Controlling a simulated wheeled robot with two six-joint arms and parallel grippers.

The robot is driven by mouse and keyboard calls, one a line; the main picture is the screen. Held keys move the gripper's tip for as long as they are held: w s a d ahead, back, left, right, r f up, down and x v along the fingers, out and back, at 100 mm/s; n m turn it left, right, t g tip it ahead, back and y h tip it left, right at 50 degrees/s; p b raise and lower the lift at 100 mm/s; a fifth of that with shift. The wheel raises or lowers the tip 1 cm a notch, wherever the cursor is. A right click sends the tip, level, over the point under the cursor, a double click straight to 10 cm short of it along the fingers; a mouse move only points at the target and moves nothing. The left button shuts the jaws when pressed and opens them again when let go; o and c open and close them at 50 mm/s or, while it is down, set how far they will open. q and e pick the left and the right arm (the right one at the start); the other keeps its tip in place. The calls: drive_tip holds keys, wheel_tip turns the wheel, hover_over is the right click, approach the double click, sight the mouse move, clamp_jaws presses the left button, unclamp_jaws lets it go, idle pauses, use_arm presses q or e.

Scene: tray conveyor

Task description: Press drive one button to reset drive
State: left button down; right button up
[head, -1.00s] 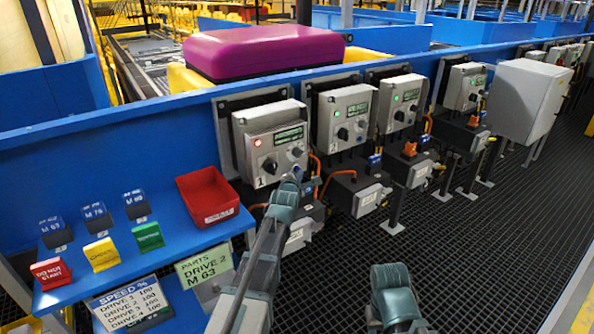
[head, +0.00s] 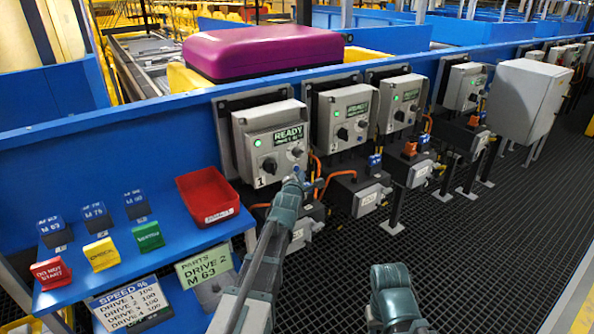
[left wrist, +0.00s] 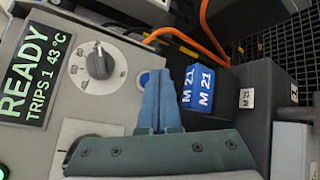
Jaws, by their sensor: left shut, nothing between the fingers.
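The drive one box (head: 250,165), marked 1, is the nearest grey box on the blue wall. Its lamp (head: 257,142) is green, and its display (head: 288,135) reads READY; in the left wrist view the display (left wrist: 32,75) also shows TRIPS 1. The blue button (left wrist: 144,79) is partly hidden behind my left fingers. My left gripper (head: 296,176) is shut and empty, just below the box's button side; its fingertips (left wrist: 160,74) appear beside the button. I cannot tell whether they touch it.
More grey drive boxes (head: 345,118) with green lamps continue to the right. A blue M 21 tag (left wrist: 197,88) and orange cables lie close to my left fingers. A blue shelf at left holds a red bin (head: 205,192) and several signs.

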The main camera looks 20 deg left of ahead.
use_arm(q)
drive_tip(key=shift+s+d, duration=0.8)
drive_tip(key=shift+d, duration=0.2)
drive_tip(key=shift+s+d, duration=0.75)
drive_tip(key=shift+d, duration=0.25)
drive_tip(key=s+d+r+m+g+p, duration=0.3)
drive_tip(key=s+d+m+g+p, duration=0.2)
drive_tip(key=s+m+p, duration=0.3)
drive_tip(key=s+d+r+m+g+p, duration=0.3)
drive_tip(key=s+d+m+g+p, duration=0.2)
drive_tip(key=s+m+p, duration=0.4)
drive_tip(key=s+d+r+m+g+h+p, duration=0.1)
drive_tip(key=s+d+r+m+g+p, duration=0.1)
drive_tip(key=s+d+m+g+p, duration=0.3)
drive_tip(key=s+d+m+p, duration=0.1)
drive_tip(key=s+m+p, duration=0.2)
drive_tip(key=s+m, duration=0.4)
drive_tip(key=shift+s+r+m+p, duration=0.35)
drive_tip(key=shift+s+r+m, duration=0.05)
drive_tip(key=shift+s, duration=2.15)
